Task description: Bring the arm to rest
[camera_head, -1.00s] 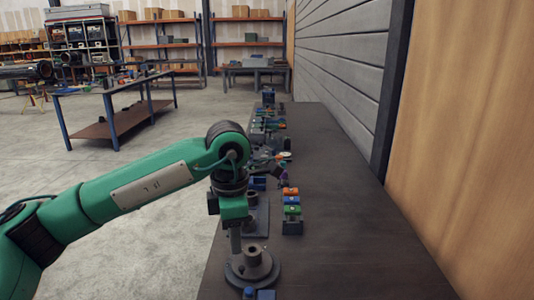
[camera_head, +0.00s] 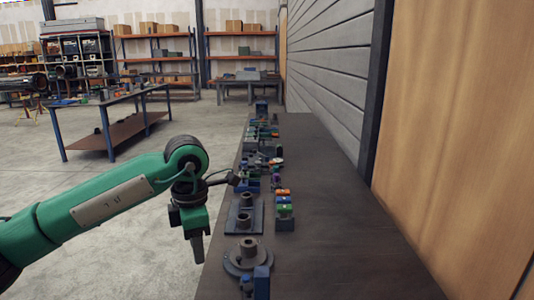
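My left arm (camera_head: 110,205) is green and comes in from the left. Its gripper (camera_head: 197,255) points down beside the left edge of the workbench, over the floor side. Nothing shows held in it, and the finger gap cannot be made out from here. A round grey flanged pipe (camera_head: 248,257) stands upright on the bench to the right of the gripper, apart from it. My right gripper is not in view.
The dark bench (camera_head: 340,230) runs away along the wall, with its right side clear. A grey plate with posts (camera_head: 244,215), coloured blocks (camera_head: 284,208) and a blue block (camera_head: 262,283) line its left side. Another table (camera_head: 110,105) stands farther left.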

